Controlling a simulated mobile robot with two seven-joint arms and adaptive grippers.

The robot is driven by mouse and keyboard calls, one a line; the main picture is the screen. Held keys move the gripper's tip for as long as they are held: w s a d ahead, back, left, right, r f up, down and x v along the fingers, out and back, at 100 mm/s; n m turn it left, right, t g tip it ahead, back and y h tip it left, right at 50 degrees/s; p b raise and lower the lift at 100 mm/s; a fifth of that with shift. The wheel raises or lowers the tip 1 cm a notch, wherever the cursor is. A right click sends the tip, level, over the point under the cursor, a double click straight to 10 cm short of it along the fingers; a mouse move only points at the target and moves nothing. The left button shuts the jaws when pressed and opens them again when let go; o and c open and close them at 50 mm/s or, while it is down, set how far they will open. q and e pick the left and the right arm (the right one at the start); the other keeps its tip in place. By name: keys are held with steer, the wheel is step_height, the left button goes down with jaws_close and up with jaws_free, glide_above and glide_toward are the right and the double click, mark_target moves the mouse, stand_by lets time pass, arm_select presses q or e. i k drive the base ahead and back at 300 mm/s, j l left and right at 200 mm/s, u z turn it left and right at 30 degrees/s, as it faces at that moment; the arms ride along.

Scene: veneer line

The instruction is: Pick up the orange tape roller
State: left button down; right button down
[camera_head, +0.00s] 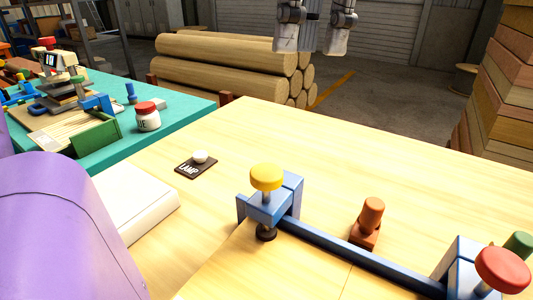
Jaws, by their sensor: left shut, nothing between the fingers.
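The orange tape roller (370,221) stands on the pale wooden bench top, right of the middle, with an upright rounded handle on a small block-like base. It is behind the long bar of a blue clamp (345,252), and nothing holds it. My left gripper (315,42) shows at the top edge of the view, far above and apart from the roller. It is shut and empty. Its upper part is cut off by the frame. My right gripper is not in view.
The clamp's yellow knob (266,177) and red knob (502,269) stick up near the roller. A lamp switch (197,164) and a white slab (135,203) lie to the left. A teal table (190,112) holds a glue jar (147,117) and tools. The bench behind the roller is clear.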

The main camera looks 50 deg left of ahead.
mark_target(364, 233)
steer(key=k, duration=1.5)
